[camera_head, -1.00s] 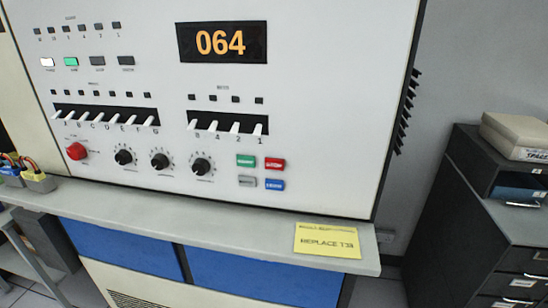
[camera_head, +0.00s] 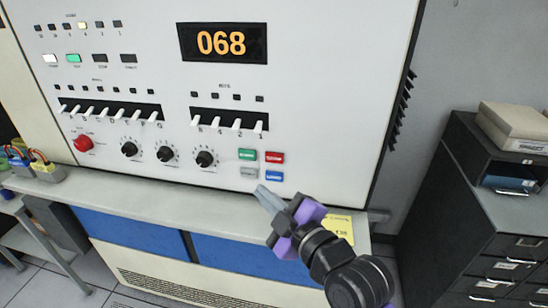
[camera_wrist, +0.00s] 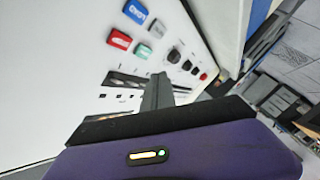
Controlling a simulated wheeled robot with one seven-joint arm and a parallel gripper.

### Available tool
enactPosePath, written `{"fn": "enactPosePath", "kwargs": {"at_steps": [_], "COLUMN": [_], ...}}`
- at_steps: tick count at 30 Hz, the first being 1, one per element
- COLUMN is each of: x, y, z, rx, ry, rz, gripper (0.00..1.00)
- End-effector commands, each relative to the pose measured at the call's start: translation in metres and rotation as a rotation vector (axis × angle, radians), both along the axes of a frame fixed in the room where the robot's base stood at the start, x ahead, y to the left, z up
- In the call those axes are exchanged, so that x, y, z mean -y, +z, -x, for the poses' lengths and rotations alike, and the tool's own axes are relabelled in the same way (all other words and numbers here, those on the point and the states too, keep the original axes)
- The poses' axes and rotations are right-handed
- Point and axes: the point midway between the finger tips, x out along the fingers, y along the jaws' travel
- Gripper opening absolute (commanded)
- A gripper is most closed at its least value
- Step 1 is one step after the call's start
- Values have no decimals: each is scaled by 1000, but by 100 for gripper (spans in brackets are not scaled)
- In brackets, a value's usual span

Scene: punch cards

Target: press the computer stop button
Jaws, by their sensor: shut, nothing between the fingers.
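The red stop button (camera_head: 274,157) is at the top right of a group of buttons on the white computer panel (camera_head: 330,120). A green button (camera_head: 247,155) is to its left, a blue button (camera_head: 274,176) below it and a grey button (camera_head: 248,172) diagonally below. My gripper (camera_head: 262,190) is shut and empty, its tips just below the grey and blue buttons in the head view. In the wrist view the red button (camera_wrist: 119,38) is up and left of my fingertips (camera_wrist: 158,78). Whether the tips touch the panel cannot be told.
Black knobs (camera_head: 166,154), a red round button (camera_head: 83,143) and rows of white switches are further left. The display (camera_head: 222,43) reads 068. A grey ledge (camera_head: 200,205) runs below the panel, with a yellow note (camera_head: 340,224) partly behind my gripper. Dark drawers (camera_head: 480,220) stand right.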

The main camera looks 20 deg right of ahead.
Motion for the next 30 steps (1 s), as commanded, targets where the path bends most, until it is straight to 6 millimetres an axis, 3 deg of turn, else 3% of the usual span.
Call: {"fn": "enactPosePath", "kwargs": {"at_steps": [8,22,30], "x": [5,40,51], "y": [0,-1,0], "z": [-7,-54,-69], "rx": [1,2,1], "ry": [-2,-2,-1], "rz": [-2,-3,-2], "gripper": [0,0,0]}}
